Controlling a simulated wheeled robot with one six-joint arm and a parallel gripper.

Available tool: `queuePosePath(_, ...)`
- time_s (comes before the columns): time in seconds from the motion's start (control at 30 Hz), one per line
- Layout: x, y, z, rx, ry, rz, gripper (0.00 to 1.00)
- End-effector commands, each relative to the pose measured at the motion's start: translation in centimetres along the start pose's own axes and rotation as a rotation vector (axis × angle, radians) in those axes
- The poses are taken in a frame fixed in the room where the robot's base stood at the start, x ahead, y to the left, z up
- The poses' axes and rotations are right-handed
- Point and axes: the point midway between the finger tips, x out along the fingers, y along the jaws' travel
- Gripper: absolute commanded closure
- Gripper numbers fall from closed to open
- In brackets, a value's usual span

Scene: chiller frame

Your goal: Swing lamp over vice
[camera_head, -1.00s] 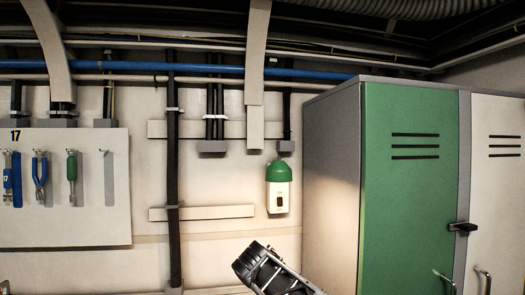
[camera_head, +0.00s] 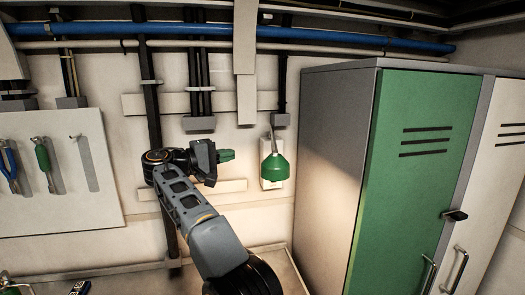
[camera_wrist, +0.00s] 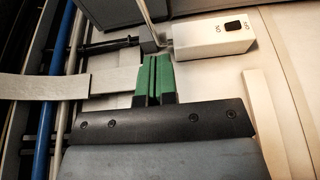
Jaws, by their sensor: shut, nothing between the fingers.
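The lamp has a green shade (camera_head: 277,168) in front of a white box (camera_head: 266,148) on the back wall, with a thin stem rising above it. My gripper (camera_head: 228,156) is shut and empty, just left of the lamp and apart from it, its green fingertips pointing right. In the wrist view, my gripper (camera_wrist: 158,72) has its two green fingers together, below and left of the white box (camera_wrist: 213,36), which has a dark switch. The thin lamp stem (camera_wrist: 149,25) shows above the fingertips. The shade is not clear in the wrist view. I cannot make out a vice.
A green and white locker (camera_head: 415,160) stands close on the right. A tool board (camera_head: 60,185) hangs at left. Pipes and cable runs (camera_head: 200,80) cross the wall behind my gripper. Small items (camera_head: 80,288) at the bottom left edge are cut off.

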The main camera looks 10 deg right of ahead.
Motion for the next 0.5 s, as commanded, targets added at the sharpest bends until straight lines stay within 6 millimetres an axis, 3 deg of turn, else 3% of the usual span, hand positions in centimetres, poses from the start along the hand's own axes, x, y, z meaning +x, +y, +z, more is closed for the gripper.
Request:
queuePosePath(0.3,6.5,0.1,0.1,0.0,-0.002,-0.001,1.0)
queuePosePath(0.5,8.5,-0.1,1.3,0.001,0.001,-0.001,1.0)
